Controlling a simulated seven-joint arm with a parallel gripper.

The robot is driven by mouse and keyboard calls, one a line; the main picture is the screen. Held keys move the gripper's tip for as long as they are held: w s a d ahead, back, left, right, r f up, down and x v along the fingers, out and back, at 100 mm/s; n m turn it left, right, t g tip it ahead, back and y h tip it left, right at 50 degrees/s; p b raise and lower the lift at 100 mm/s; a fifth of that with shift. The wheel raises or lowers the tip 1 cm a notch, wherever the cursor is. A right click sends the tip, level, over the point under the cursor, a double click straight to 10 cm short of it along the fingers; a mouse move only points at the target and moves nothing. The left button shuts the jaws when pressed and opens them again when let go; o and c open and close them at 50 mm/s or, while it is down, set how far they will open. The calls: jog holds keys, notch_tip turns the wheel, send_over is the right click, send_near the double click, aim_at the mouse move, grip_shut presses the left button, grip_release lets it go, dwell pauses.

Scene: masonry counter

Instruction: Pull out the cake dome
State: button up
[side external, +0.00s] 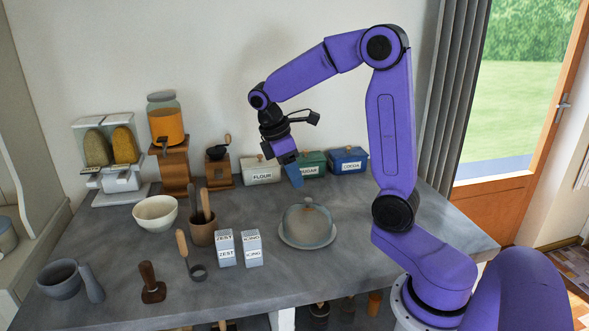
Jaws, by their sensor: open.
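The cake dome (309,226) is a see-through grey-green cover with a small tan knob on top. It sits on a round pale plate (298,244) on the counter, right of the middle. My gripper (296,178) is above and slightly left of the dome, pointing down with blue fingers. It is open and apart from the dome, with nothing seen between the fingers. The gap between the fingers is hard to see from this side.
ICING (252,248) and ZEST (225,248) boxes stand left of the dome. FLOUR (262,171), SUGAR (312,164) and COCOA (348,160) tins line the wall behind. A utensil crock (202,231) and bowl (155,213) are farther left. The counter (330,275) is clear in front.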

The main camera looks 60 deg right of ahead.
aim_at(307, 199)
jog(key=shift+d+x, duration=0.2)
jog(key=shift+x, duration=1.35)
jog(key=shift+d+x, duration=0.25)
jog(key=shift+x, duration=1.25)
jog(key=shift+d+x, duration=0.2)
jog(key=shift+x, duration=1.35)
jog(key=shift+r, duration=0.15)
grip_shut()
jog(key=c, duration=0.6)
grip_release()
grip_shut()
